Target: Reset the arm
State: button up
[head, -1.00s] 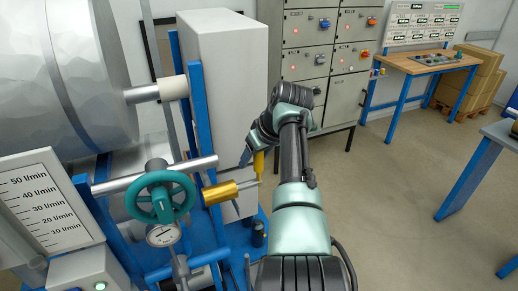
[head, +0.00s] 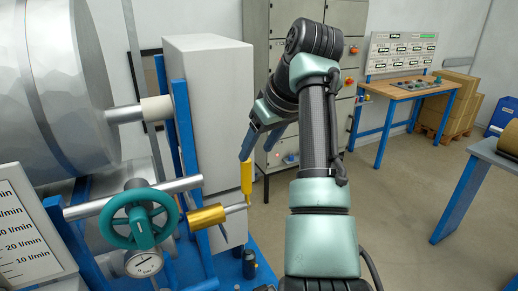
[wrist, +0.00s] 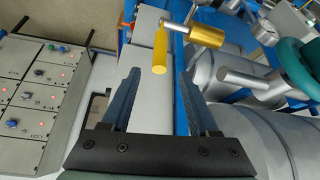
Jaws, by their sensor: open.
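My gripper (head: 256,153) is open in the head view, its blue fingers pointing down and left. The fingers also show in the wrist view (wrist: 160,76) with a gap between them and nothing held. A yellow handle (head: 246,178) stands upright just below the fingertips in the head view. In the wrist view the yellow handle (wrist: 160,50) lies beyond the fingertips, apart from them. The handle sits at the end of a thin rod from a brass cylinder (head: 207,216). My arm is bent at the elbow, with the gripper hanging low.
A teal handwheel (head: 140,219) and gauge (head: 143,264) are at left, below a large metal drum (head: 60,95). A tall pale cabinet (head: 205,100) stands behind the handle. Grey control cabinets (wrist: 40,95) and a workbench (head: 410,88) are farther back.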

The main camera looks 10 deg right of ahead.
jog(key=w+a+r+t, duration=0.1)
jog(key=t, duration=0.1)
jog(key=w+a+r+t, duration=0.1)
jog(key=t, duration=0.1)
jog(key=w+a+r+m+t+h+b, duration=0.1)
jog(key=r, duration=0.1)
jog(key=shift+w+t, duration=0.25)
jog(key=shift+t, duration=0.15)
jog(key=s+a+r+m+t+b, duration=0.1)
jog(key=s+a+r+m+t, duration=0.1)
jog(key=s+r+t, duration=0.35)
jog(key=s+a+r+m+t+h, duration=0.1)
jog(key=s+r+t, duration=0.4)
jog(key=s, duration=0.6)
jog(key=s+a+r+m+t+h+b, duration=0.1)
jog(key=s+r+t, duration=0.5)
jog(key=s+r, duration=0.4)
jog(key=shift+s+a+r+m, duration=0.15)
jog(key=shift+s+r+m, duration=0.05)
jog(key=shift+s+m, duration=0.25)
